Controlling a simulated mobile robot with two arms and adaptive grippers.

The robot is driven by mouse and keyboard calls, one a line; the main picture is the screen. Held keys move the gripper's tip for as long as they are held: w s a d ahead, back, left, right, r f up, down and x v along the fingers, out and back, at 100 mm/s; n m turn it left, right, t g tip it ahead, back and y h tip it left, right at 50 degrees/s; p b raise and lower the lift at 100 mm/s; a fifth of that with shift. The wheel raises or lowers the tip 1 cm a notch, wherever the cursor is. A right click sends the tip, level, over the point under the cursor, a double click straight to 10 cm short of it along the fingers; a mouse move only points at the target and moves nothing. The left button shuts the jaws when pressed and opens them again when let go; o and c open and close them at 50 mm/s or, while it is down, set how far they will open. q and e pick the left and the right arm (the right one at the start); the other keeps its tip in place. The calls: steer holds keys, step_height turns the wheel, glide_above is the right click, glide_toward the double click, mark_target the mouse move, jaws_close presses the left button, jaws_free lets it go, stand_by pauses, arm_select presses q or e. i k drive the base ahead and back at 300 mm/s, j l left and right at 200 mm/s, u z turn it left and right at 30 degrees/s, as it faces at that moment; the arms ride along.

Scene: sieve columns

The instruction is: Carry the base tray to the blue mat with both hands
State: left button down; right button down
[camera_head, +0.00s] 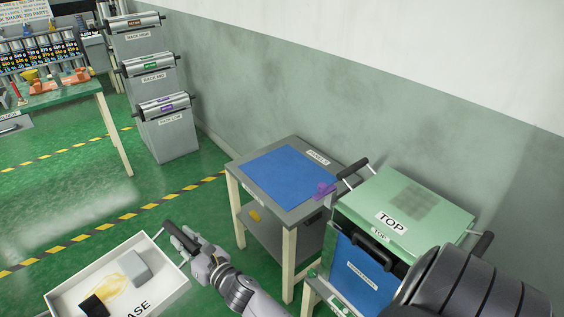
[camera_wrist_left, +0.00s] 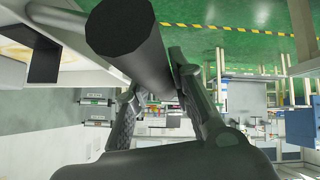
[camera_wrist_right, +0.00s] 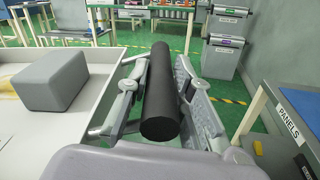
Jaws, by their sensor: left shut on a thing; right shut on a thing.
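The base tray (camera_head: 172,297) is a pale, shallow box at the lower left of the head view, cut off by the picture's bottom edge. It holds a grey block (camera_head: 135,267), a black block (camera_head: 95,305) and a yellowish patch. My right gripper (camera_wrist_right: 160,85) is shut on the tray's black bar handle (camera_wrist_right: 160,115), and its arm also shows in the head view (camera_head: 208,262). My left gripper (camera_wrist_left: 165,90) is shut on another black handle (camera_wrist_left: 130,40) of the tray; it is outside the head view. The blue mat (camera_head: 285,175) lies on a grey-topped table, apart from the tray.
The mat's table (camera_head: 240,180) has a lower shelf and a purple item (camera_head: 324,190) at its right edge. A green TOP box (camera_head: 400,205) stands right of it. Stepped grey stands (camera_head: 165,140) are behind. Green floor is open left of the table.

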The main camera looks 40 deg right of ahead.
mark_target(288, 173)
steer(key=i+z, duration=0.2)
steer(key=i, duration=0.8)
steer(key=i+j+z, duration=0.2)
steer(key=i, duration=0.75)
steer(key=i+z, duration=0.5)
steer(key=i, duration=0.5)
steer(key=i+j+z, duration=0.1)
steer(key=z, duration=2.35)
